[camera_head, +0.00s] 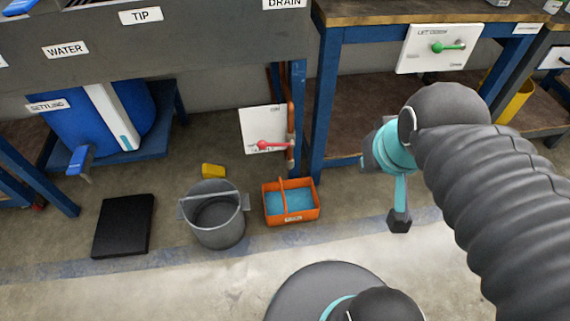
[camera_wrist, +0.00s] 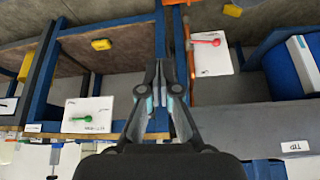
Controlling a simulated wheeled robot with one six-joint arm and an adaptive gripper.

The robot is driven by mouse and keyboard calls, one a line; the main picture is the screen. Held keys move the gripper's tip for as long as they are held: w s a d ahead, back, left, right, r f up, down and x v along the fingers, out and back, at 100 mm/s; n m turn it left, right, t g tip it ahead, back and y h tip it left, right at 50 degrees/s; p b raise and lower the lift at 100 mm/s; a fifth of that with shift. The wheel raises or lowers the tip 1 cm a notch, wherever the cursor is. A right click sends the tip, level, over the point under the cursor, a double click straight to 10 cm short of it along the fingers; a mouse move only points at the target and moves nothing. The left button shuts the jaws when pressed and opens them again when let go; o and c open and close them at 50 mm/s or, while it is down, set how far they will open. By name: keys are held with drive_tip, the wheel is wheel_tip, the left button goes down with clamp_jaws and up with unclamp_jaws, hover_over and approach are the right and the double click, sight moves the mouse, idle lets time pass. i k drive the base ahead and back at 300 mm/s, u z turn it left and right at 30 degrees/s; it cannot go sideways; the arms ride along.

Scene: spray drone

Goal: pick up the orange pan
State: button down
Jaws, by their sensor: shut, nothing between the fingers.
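The orange pan (camera_head: 316,214) stands on the floor in the head view, right of a grey bucket. It is a rectangular pan with an orange handle arching over it, a blue inside and a small label on its front. My gripper (camera_head: 399,222) hangs to the right of the pan in the head view, apart from it. In the wrist view my gripper (camera_wrist: 160,66) has its fingers together with nothing between them. I cannot make out the pan for sure in the wrist view.
The grey bucket (camera_head: 216,222) stands close left of the pan, with a yellow block (camera_head: 213,171) behind it. A black slab (camera_head: 123,226) lies further left. A blue table leg (camera_head: 297,110) and a white panel with a red lever (camera_head: 262,130) stand behind the pan. Floor in front is clear.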

sight(293, 201)
drive_tip(key=z, duration=1.8)
drive_tip(key=k, duration=1.2)
drive_tip(key=u, duration=1.45)
